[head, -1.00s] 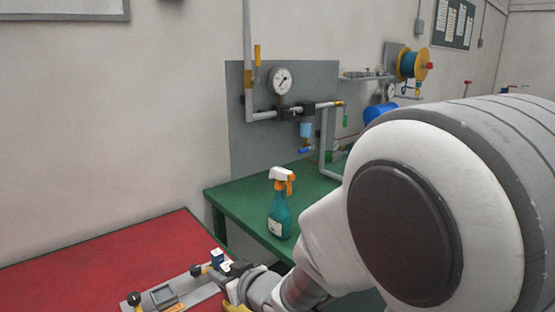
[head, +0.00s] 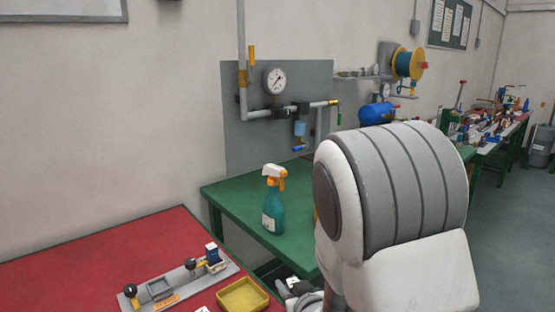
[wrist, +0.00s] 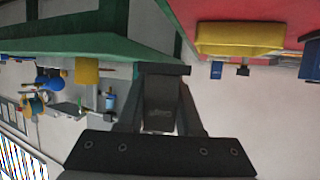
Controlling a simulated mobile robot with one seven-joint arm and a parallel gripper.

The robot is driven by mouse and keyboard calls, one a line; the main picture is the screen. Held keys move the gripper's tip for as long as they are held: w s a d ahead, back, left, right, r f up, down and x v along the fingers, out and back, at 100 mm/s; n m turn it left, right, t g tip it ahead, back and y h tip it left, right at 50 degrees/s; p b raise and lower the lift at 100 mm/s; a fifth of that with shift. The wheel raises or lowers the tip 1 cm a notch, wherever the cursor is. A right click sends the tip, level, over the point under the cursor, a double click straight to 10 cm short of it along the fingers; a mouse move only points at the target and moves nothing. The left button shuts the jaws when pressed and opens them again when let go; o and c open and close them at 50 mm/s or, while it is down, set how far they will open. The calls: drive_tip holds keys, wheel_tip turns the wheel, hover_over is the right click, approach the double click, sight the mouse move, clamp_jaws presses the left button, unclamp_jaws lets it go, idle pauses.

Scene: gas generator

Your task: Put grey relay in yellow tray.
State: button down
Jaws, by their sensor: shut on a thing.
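My gripper (wrist: 162,95) is shut on a grey relay (wrist: 158,115) in the wrist view. The relay sits between the two dark fingers, and part of it is hidden by them. The yellow tray (head: 243,296) lies on the red table at the lower middle of the head view, and looks empty there. It also shows at the upper right of the wrist view (wrist: 240,36), apart from my gripper. In the head view my arm reaches down right of the tray, and the fingertips and relay cannot be made out.
A grey panel (head: 170,293) with black knobs and a blue-and-white part (head: 212,253) lies left of the tray on the red table (head: 110,250). A spray bottle (head: 273,205) stands on the green table (head: 230,195) behind. A gauge and pipes are on the wall.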

drive_tip(key=w+d+f+m+h, duration=0.35)
drive_tip(key=d+f, duration=0.25)
drive_tip(key=d, duration=0.5)
wheel_tip(320, 180, up, 13)
drive_tip(key=p, duration=1.3)
drive_tip(key=shift+s+d+t+h, duration=0.15)
drive_tip(key=shift+s+t+h, duration=0.15)
drive_tip(key=shift+t+h, duration=0.1)
